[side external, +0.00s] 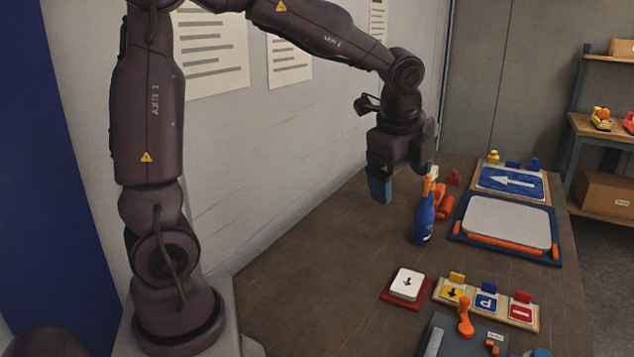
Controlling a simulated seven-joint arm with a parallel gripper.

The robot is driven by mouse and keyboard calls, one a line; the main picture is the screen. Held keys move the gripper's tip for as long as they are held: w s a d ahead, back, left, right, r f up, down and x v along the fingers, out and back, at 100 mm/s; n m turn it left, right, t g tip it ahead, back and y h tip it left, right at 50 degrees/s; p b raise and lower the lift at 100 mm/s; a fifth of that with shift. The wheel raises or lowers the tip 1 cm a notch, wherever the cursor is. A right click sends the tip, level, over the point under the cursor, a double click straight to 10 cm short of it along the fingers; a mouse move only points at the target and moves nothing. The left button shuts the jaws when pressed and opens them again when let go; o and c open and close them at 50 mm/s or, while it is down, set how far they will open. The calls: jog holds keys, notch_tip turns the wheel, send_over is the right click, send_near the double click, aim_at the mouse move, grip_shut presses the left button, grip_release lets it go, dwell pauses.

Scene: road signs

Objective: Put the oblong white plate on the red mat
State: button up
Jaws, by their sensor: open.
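A small white plate with rounded corners and a black arrow (408,281) lies on the red mat (388,297), near the front middle of the table. The mat's red edge shows around it. A larger oblong white plate (507,220), blank, lies in a blue tray (461,233) at the right. I cannot tell which of the two white plates the task names. My gripper (402,182) is open and empty. It hangs fingers down above the table, behind the small plate and left of the blue tray, apart from both.
A blue spray bottle (422,218) stands upright close to my gripper, with orange cylinders (444,203) behind it. A board of small signs (487,302) lies right of the mat. A blue arrow sign (512,182) lies at the back. The table's left part is clear.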

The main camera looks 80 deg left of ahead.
jog(key=s+d+r+n+t+h, duration=0.1)
jog(key=s+d+n, duration=0.1)
jog(key=s+n, duration=0.4)
jog(key=s+d+r+n+t+h, duration=0.1)
jog(key=s+d+r+n+t, duration=0.1)
jog(key=s+n, duration=0.5)
jog(key=s+d, duration=0.1)
jog(key=s, duration=0.1)
jog(key=shift+s+d+n, duration=0.3)
